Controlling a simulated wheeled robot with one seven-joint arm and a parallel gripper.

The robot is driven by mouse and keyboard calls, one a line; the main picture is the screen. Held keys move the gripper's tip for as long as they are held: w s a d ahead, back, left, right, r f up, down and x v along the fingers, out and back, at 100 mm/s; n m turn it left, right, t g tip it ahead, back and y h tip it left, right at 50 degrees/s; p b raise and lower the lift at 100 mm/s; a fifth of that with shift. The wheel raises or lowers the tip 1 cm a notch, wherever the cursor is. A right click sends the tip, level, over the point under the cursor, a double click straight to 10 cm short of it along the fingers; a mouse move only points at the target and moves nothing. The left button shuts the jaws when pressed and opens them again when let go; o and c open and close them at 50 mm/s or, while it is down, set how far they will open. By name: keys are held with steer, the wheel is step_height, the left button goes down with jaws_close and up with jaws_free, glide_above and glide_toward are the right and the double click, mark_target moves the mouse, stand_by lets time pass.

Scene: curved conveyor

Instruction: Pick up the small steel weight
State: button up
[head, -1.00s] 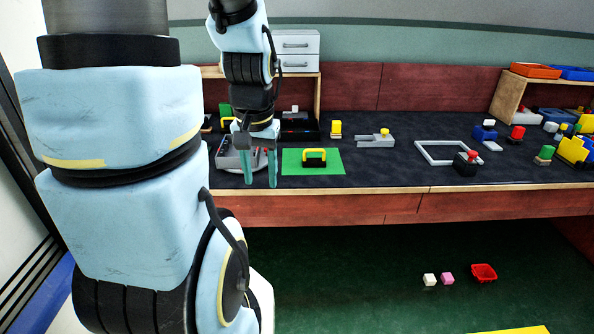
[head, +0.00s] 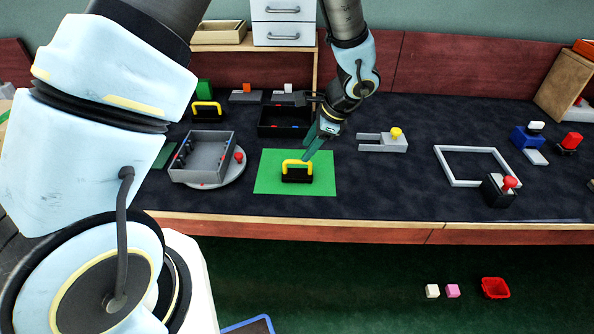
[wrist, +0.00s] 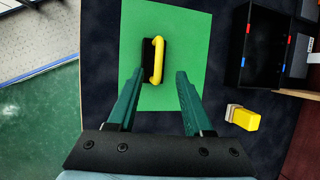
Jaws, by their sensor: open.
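A small black block with a yellow arched handle, likely the steel weight (head: 297,175), stands on a flat green mat (head: 325,185). In the wrist view the weight (wrist: 155,60) lies just ahead of the fingertips, its handle roughly lined up between them. My gripper (head: 308,155) is open and empty, its teal fingers slanting down close above the weight in the head view. In the wrist view my gripper (wrist: 160,73) shows its two fingers spread apart. I cannot tell the exact height gap. A similar yellow-handled block (head: 207,108) stands farther back at left.
A grey open box (head: 205,165) on a round plate stands left of the mat. A black tray (head: 280,122) is behind it. A grey fork-shaped piece with a yellow knob (head: 385,142) is at right, then a white frame (head: 440,165). Dark tabletop lies clear between them.

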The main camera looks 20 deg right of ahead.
mark_target(298, 162)
steer(key=shift+p+x, duration=1.1)
steer(key=shift+x, duration=2.55)
steer(key=shift+s+a, duration=0.1)
jaws_close()
